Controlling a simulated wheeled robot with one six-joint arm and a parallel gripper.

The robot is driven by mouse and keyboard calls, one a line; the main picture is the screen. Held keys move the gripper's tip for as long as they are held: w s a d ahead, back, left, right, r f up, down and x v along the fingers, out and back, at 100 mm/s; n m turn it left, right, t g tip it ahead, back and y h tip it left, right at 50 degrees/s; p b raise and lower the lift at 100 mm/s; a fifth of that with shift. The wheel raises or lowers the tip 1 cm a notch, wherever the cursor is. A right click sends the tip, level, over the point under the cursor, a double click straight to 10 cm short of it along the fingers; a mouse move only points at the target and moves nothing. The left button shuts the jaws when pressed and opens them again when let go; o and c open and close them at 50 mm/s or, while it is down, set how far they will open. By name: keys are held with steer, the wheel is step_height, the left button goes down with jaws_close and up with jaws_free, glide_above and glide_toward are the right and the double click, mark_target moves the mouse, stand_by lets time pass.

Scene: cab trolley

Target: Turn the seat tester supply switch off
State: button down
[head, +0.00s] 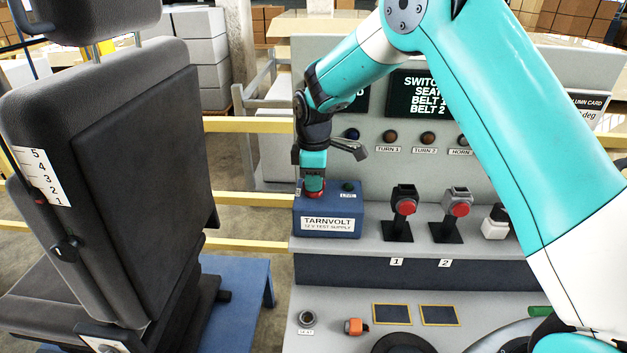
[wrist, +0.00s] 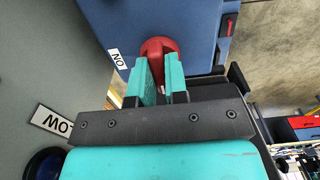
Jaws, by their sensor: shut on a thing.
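The seat tester supply is a blue box (head: 328,222) labelled TARNVOLT 12 V test supply, on the grey bench at the left of the panel. Its red switch knob (head: 314,187) is on top, and it also shows in the wrist view (wrist: 158,46). An ON label (wrist: 117,58) lies beside the knob. My gripper (head: 314,177) comes down from above, its teal fingers (wrist: 160,75) shut on the red knob. The fingers hide part of the knob, so its exact setting is hard to tell. A small dark lamp (head: 347,187) labelled LIVE sits right of the knob.
A black seat (head: 135,170) stands close on the left. Two black stands with red buttons (head: 405,207) (head: 459,209) stand right of the box. Panel lamps (head: 390,137) and a dark display (head: 425,95) are behind my arm. Yellow rails (head: 245,199) run at the left.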

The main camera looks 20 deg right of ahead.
steer(key=shift+r, duration=0.1)
steer(key=c, duration=1.1)
jaws_free()
steer(key=shift+c, duration=0.2)
step_height(320, 180, up, 17)
steer(key=b, duration=0.3)
steer(key=shift+r+b, duration=0.15)
steer(key=shift+b, duration=0.15)
steer(key=s+a+f+m+y, duration=0.1)
steer(key=s+f+m, duration=0.1)
steer(key=s, duration=0.9)
steer(key=s+a+f+m+y, duration=0.1)
steer(key=s+a+m, duration=0.1)
steer(key=s, duration=0.9)
steer(key=s+a+f+m+y, duration=0.2)
steer(key=s, duration=1)
steer(key=shift+f+m, duration=0.3)
